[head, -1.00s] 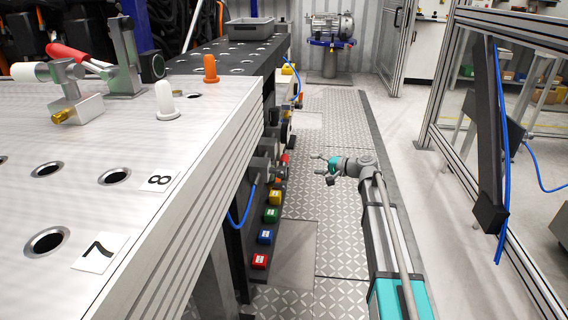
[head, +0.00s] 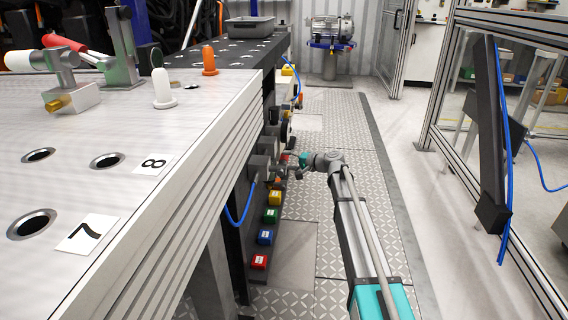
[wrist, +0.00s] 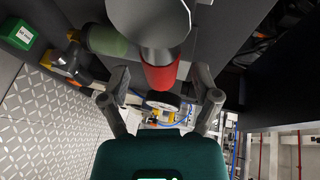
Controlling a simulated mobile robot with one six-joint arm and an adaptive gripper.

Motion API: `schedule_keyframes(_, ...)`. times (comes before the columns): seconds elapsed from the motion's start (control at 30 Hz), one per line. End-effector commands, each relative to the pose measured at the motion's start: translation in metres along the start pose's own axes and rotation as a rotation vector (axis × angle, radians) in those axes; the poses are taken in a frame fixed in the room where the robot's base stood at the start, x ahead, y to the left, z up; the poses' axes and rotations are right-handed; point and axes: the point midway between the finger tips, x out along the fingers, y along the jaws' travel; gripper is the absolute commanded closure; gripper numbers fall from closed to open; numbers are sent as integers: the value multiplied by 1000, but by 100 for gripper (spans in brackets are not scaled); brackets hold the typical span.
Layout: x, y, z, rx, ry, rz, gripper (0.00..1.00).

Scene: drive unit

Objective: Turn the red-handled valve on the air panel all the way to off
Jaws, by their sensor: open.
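The air panel with its dark fittings (head: 264,150) runs along the side of the bench, left of the aisle. My gripper (head: 302,160) is beside it in the head view, small and partly hidden against the fittings. In the wrist view my gripper (wrist: 162,97) is open, one finger on each side. A red part (wrist: 162,77), which looks like the valve's red handle, sticks out below a grey cylinder (wrist: 150,22) and lies between the fingers as seen. I cannot tell whether either finger touches it. In the head view the valve is too small to make out.
A green-grey cylinder (wrist: 106,41) and a round gauge (wrist: 163,98) are close by in the wrist view. Coloured boxes (head: 265,237) line the panel's foot. A blue hose (head: 237,219) hangs beside the panel. The patterned floor (head: 345,125) beyond my arm is clear.

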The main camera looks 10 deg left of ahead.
Motion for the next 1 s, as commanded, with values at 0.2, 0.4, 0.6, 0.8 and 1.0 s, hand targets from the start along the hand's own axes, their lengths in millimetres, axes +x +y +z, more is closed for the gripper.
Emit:
schedule_keyframes(0.2, 18, 1, -1, 0, 1, 0, 20)
schedule_keyframes(0.4, 21, 0, 0, 0, 1, 0, 20)
schedule_keyframes(0.6, 20, 0, 0, 0, 1, 0, 20)
schedule_keyframes(0.8, 20, 0, 0, 0, 1, 0, 58)
schedule_keyframes(1.0, 20, 0, 0, 0, 1, 0, 95)
